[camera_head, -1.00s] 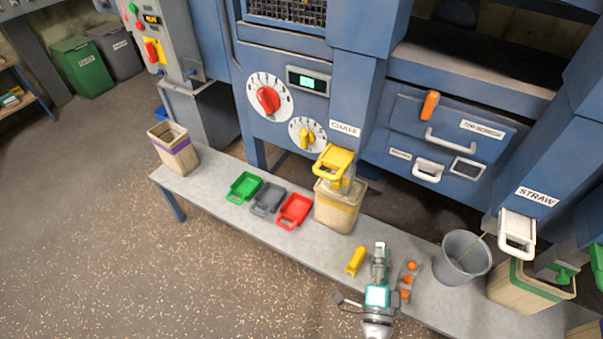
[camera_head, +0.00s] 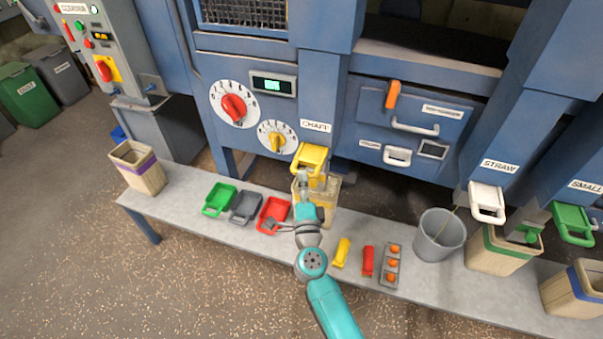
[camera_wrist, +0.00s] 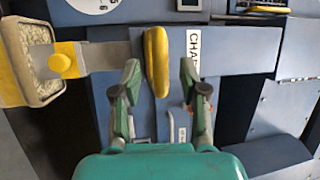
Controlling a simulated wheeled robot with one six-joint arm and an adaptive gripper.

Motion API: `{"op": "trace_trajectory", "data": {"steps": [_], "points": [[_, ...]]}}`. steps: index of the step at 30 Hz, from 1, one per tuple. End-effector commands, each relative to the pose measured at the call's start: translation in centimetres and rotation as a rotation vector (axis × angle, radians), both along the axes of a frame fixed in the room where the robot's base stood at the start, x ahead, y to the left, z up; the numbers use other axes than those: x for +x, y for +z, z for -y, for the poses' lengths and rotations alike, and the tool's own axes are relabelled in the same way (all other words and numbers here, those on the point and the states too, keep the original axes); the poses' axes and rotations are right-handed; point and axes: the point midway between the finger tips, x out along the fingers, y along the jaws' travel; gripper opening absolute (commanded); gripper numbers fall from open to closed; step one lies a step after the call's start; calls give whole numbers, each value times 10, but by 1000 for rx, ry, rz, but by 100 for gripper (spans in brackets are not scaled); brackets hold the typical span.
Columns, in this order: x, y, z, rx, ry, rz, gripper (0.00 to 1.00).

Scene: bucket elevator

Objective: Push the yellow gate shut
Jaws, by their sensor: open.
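The yellow gate (camera_head: 310,158) has a loop handle and sits on the blue spout labelled CHAFF. In the wrist view its yellow handle (camera_wrist: 157,62) lies edge-on between my two fingertips, with a gap on each side. My gripper (camera_head: 303,178) is open and empty, just in front of and below the gate. I cannot tell whether it touches the handle. The bin below the spout (camera_head: 327,192) is partly hidden by my arm. In the wrist view its yellow-banded rim and pale contents (camera_wrist: 38,50) show at the left.
Green (camera_head: 219,198), grey (camera_head: 246,206) and red (camera_head: 273,213) scoops lie on the bench left of my arm. A yellow block (camera_head: 342,252), a red block (camera_head: 367,261) and a tray with orange pieces (camera_head: 390,265) lie right. A bucket (camera_head: 440,235) stands further right.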

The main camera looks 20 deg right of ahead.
Motion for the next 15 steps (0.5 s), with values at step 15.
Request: {"op": "trace_trajectory", "data": {"steps": [15], "points": [[32, 6, 8, -1, 0, 1, 43]]}}
